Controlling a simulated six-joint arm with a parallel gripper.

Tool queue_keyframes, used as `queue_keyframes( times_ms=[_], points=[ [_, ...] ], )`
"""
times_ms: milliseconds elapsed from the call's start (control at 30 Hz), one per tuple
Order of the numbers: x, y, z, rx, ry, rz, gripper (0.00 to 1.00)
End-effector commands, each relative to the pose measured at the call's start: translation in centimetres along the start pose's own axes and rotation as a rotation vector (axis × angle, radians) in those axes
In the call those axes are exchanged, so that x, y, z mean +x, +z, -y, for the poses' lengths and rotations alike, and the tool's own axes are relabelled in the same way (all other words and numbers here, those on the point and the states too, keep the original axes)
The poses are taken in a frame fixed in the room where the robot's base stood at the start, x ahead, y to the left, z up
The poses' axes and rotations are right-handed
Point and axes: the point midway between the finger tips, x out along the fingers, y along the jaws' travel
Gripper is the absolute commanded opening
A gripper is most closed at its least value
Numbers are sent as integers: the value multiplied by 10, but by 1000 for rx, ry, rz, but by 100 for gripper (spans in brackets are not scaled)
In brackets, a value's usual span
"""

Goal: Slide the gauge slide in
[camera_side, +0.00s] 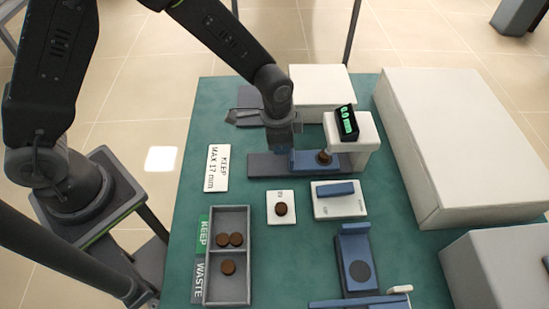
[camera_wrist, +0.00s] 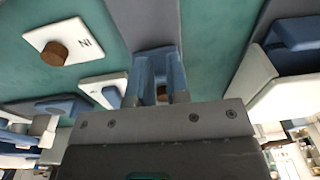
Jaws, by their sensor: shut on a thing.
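The gauge slide (camera_side: 304,161) is a blue piece lying in a grey track, with a brown disc (camera_side: 323,157) on its right part. The white gauge stand (camera_side: 352,133) with a black readout in green digits rises at the track's right end. My gripper (camera_side: 284,152) is down at the slide's left end and shut on it. In the wrist view the blue slide (camera_wrist: 145,68) shows at my gripper (camera_wrist: 157,92), with part of a brown disc behind it. The exact contact of the jaws is partly hidden.
A white IN pad (camera_side: 275,212) holds a brown disc. A switch plate (camera_side: 352,208) with a blue rocker lies right of it. A KEEP/WASTE tray (camera_side: 249,268) holds several discs. A large white box (camera_side: 443,140) bounds the right side.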

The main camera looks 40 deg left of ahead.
Motion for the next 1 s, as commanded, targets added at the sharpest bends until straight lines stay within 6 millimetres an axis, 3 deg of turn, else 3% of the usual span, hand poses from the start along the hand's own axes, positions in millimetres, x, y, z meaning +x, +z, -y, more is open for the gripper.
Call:
queue_keyframes(
  times_ms=[33, 1000],
  points=[
    [30, 34, -9, 5, 37, 104, 0],
    [-41, 23, -8, 11, 33, 89, 0]
  ],
)
